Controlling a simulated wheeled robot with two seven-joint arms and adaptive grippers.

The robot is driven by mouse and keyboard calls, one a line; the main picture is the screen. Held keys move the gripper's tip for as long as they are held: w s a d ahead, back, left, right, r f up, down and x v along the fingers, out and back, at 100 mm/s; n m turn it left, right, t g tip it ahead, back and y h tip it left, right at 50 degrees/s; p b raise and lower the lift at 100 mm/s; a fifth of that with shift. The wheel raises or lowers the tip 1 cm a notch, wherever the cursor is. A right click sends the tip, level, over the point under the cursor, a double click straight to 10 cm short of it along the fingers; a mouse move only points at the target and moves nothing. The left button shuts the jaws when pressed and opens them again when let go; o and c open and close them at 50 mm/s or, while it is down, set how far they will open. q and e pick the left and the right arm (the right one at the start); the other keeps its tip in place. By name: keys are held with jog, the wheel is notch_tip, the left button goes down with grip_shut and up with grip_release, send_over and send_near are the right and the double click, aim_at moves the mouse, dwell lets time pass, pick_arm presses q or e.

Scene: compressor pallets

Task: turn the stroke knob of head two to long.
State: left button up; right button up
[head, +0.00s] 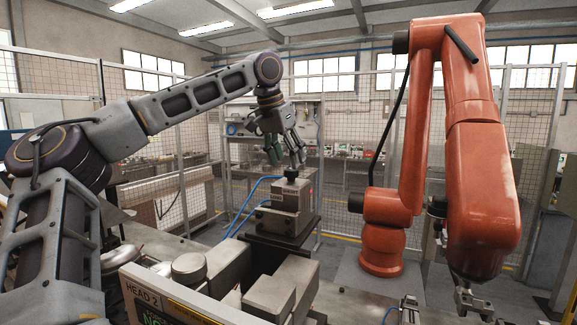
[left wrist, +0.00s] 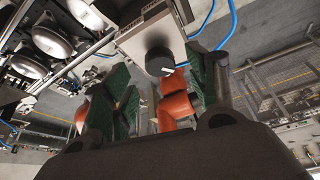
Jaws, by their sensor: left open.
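The stroke knob (head: 291,172) is a black round knob on top of a grey metal box (head: 290,208). In the left wrist view the knob (left wrist: 160,62) shows a white pointer mark on its face, directed toward the right of that picture. I cannot read any position labels around it. My left gripper (head: 286,157) is open above the knob, fingers pointing down. In the left wrist view its green-padded fingers stand on both sides of the knob, apart from it. A "HEAD 2" panel (head: 143,295) stands at the bottom left. My right gripper is not in view.
An orange industrial arm (head: 480,165) stands to the right of the box. Blue hoses (head: 248,200) run beside the box. Grey metal blocks (head: 270,298) sit in front of it. Mesh fencing (head: 190,115) stands behind.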

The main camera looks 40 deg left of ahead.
pick_arm(q)
jog(key=v, duration=0.8)
jog(key=shift+f, duration=0.1)
dwell(0.6)
